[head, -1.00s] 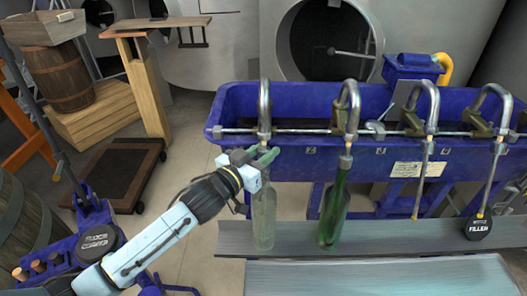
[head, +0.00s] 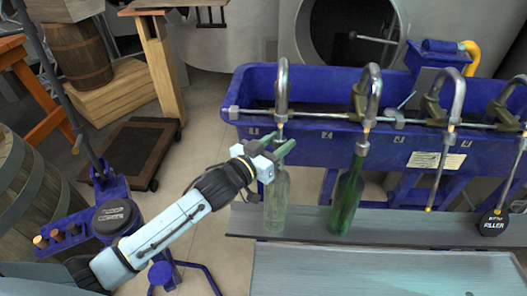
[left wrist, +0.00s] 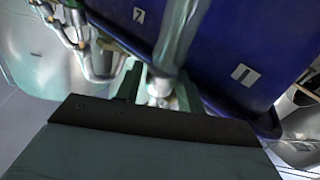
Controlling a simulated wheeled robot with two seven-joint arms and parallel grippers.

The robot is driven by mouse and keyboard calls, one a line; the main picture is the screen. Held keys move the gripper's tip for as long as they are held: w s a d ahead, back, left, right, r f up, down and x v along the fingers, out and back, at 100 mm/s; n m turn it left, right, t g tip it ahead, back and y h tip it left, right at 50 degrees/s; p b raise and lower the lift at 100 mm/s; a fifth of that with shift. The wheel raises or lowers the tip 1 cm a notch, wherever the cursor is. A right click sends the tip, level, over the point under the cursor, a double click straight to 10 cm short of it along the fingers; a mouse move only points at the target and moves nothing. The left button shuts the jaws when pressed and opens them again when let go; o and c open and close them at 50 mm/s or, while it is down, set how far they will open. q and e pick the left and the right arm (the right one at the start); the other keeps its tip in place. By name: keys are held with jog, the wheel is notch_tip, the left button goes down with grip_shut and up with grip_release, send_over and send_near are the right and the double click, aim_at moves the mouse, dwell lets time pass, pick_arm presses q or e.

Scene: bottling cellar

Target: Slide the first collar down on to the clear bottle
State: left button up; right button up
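The clear bottle (head: 277,205) stands upright on the grey shelf (head: 395,222) under the first spout (head: 282,85). My left gripper (head: 275,147) is at the bottle's top, just below the spout tip. Its two green fingers are parted, one on each side of the neck and collar area. In the left wrist view a pale round piece (left wrist: 159,91), perhaps the collar or bottle mouth, lies between the fingers, with the glass (left wrist: 180,38) beyond it. Whether the fingers press on it is unclear. The fingers hide the collar and bottle mouth in the head view. My right gripper is not in view.
A green bottle (head: 346,200) stands close to the right under the second spout (head: 372,90). The blue trough (head: 330,140) runs behind the bottles. The front grey surface (head: 380,272) is clear.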

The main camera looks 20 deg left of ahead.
pick_arm(q)
jog(key=v, duration=1.3)
jog(key=shift+p, duration=0.35)
jog(key=s+a+f+n+g+y, duration=0.1)
jog(key=s+a+f+g+y, duration=0.1)
jog(key=f, duration=0.8)
jog(key=s+a+f+g+y, duration=0.2)
jog(key=a+f, duration=0.1)
jog(key=f, duration=0.8)
jog(key=s+a+f+n+g+y, duration=0.1)
jog(key=s+a+f+g+y, duration=0.1)
jog(key=f, duration=0.8)
jog(key=s+f+g, duration=0.5)
jog(key=s+f, duration=0.8)
jog(key=f, duration=0.1)
jog(key=s+d+f+g, duration=0.1)
jog(key=s+f+g, duration=0.1)
jog(key=s, duration=0.7)
jog(key=s+d+f+m+g, duration=0.1)
jog(key=s+f+g, duration=0.1)
jog(key=s+f, duration=0.3)
jog(key=s, duration=0.4)
jog(key=shift+s+d+g+y, duration=0.2)
jog(key=shift+d+g+y, duration=0.1)
jog(key=shift+y, duration=0.1)
jog(key=shift+f, duration=0.15)
